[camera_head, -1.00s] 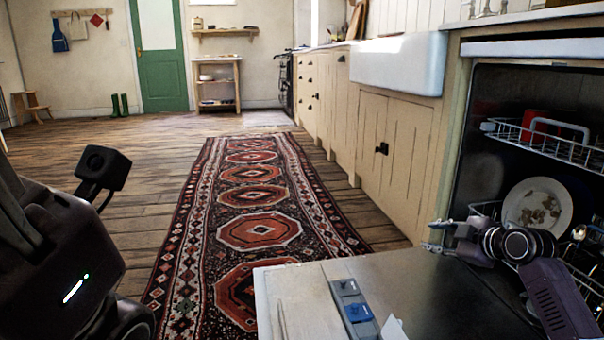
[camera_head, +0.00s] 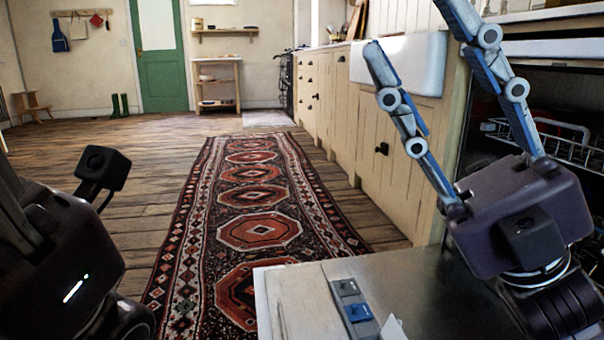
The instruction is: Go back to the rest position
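My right gripper (camera_head: 412,28) is raised in front of the open dishwasher at the right. Its two blue-grey fingers point up and stand wide apart, with nothing between them. The dark gripper body is above the lowered dishwasher door (camera_head: 440,290). Dark parts of my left arm fill the lower left corner, with a small green light on them. The fingers of my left gripper do not show.
The upper dishwasher rack (camera_head: 560,150) is partly hidden behind my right gripper. The white sink (camera_head: 425,70) and cream cabinets (camera_head: 375,125) line the right side.

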